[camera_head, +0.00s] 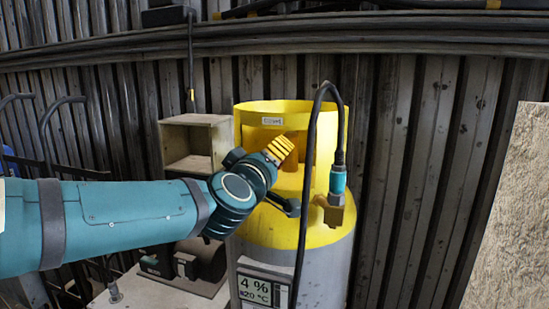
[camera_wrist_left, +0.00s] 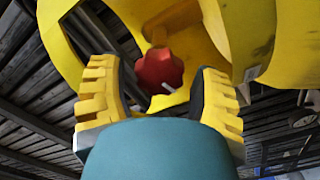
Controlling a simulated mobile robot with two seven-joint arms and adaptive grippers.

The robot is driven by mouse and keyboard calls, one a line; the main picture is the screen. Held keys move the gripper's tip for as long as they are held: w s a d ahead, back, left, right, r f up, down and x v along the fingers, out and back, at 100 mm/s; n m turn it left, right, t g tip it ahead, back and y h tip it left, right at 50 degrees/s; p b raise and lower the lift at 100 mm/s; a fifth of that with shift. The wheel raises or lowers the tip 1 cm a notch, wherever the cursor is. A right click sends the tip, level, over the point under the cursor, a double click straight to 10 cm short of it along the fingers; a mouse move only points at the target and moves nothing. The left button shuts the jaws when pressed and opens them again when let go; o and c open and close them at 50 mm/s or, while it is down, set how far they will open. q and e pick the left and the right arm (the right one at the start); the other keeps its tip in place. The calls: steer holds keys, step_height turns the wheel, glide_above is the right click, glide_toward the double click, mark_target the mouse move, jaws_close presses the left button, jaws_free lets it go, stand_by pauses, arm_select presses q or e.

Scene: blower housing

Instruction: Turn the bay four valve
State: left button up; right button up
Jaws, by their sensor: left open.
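The valve shows as a red lobed knob (camera_wrist_left: 160,71) with a small white mark on its lower edge, in the left wrist view. It sits inside the yellow collar of a gas cylinder (camera_head: 330,237), which has a yellow top and grey body. My left gripper (camera_head: 280,149) points into the collar opening. Its yellow fingers (camera_wrist_left: 157,90) are open on either side of the knob in the wrist view, apart from it. I cannot tell how far beyond the fingertips the knob lies. The knob is hidden in the head view. My right gripper is not in view.
A black hose (camera_head: 309,160) loops over the collar to a teal and brass fitting (camera_head: 336,199) on the right. A display (camera_head: 263,288) reading 4 % is on the cylinder's front. A wooden box (camera_head: 194,140) stands left. A corrugated wall is behind; a board (camera_head: 512,220) stands right.

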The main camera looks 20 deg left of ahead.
arm_select(q)
steer(key=s, duration=0.9)
steer(key=shift+s+a, duration=0.15)
steer(key=shift+s, duration=0.1)
